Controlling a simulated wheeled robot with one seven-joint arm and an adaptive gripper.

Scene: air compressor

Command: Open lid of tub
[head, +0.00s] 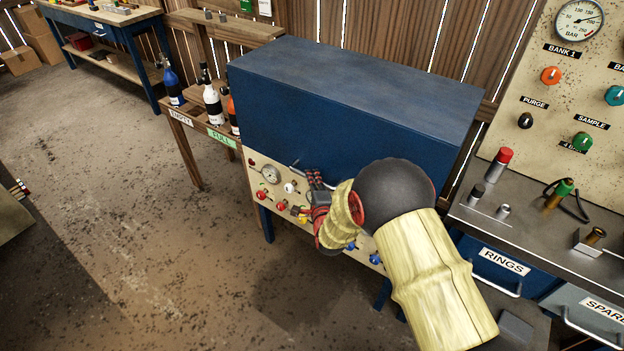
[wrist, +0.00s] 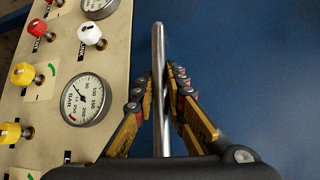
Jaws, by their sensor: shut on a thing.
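The large blue tub (head: 360,82) stands in the middle of the head view, and its blue lid looks shut. A round metal bar handle (wrist: 158,45) runs up the middle of the wrist view in front of a blue face (wrist: 245,75). My gripper (head: 313,184) is at the tub's front, near the line between blue and the cream panel. In the wrist view my gripper (wrist: 159,86) has its fingers on both sides of the bar, shut on it. My arm hides the right part of the panel and tub front in the head view.
The cream panel (wrist: 45,140) with gauges and red, white and yellow knobs lies close beside my fingers. Bottles stand on a wooden rack (head: 189,124) left of the tub. A grey workbench (head: 520,215) stands at right.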

